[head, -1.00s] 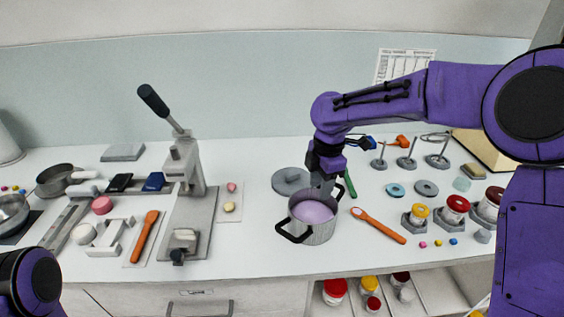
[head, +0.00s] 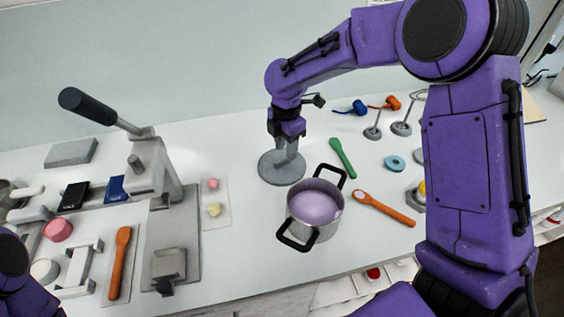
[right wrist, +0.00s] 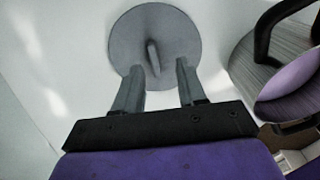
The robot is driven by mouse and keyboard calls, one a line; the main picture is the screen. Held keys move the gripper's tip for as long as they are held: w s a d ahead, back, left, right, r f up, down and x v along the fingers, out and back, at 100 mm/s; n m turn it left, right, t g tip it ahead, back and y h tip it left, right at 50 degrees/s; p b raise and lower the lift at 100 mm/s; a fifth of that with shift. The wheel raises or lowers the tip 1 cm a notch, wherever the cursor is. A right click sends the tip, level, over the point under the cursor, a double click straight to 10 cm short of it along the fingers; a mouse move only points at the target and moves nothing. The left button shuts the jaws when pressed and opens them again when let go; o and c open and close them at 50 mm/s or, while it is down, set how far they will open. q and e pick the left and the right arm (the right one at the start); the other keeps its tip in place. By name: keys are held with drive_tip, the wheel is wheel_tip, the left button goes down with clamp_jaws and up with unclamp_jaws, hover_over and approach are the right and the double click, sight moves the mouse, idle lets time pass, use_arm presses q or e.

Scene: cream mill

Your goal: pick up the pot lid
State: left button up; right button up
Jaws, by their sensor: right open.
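The pot lid (head: 268,170) is a grey disc lying flat on the white counter, left of and behind the pot. In the right wrist view the lid (right wrist: 187,35) lies ahead of the fingers, its bar handle (right wrist: 153,58) pointing between them. My right gripper (head: 287,158) is over the lid; in the right wrist view its fingers (right wrist: 160,75) are apart, with nothing held between them. The grey pot (head: 315,208) with dark loop handles holds a pale purple content. It also shows at the right of the wrist view (right wrist: 262,68). My left gripper is out of view.
A lever press (head: 158,175) stands left of the lid. A small board with two sweets (head: 215,203) lies between them. A green utensil (head: 343,157) and an orange spoon (head: 384,208) lie right of the lid and pot. Ring stands (head: 401,127) are at the back right.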

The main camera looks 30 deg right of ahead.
sight(282, 159)
drive_tip(key=f, duration=0.3)
drive_tip(key=w+a+f, duration=0.1)
drive_tip(key=shift+w+f+p, duration=0.1)
drive_tip(key=shift+f+p, duration=0.15)
drive_tip(key=shift+p, duration=0.15)
drive_tip(key=shift+s, duration=0.25)
drive_tip(key=shift+c, duration=0.6)
drive_tip(key=shift+w, duration=0.1)
clamp_jaws()
drive_tip(key=shift+r, duration=0.1)
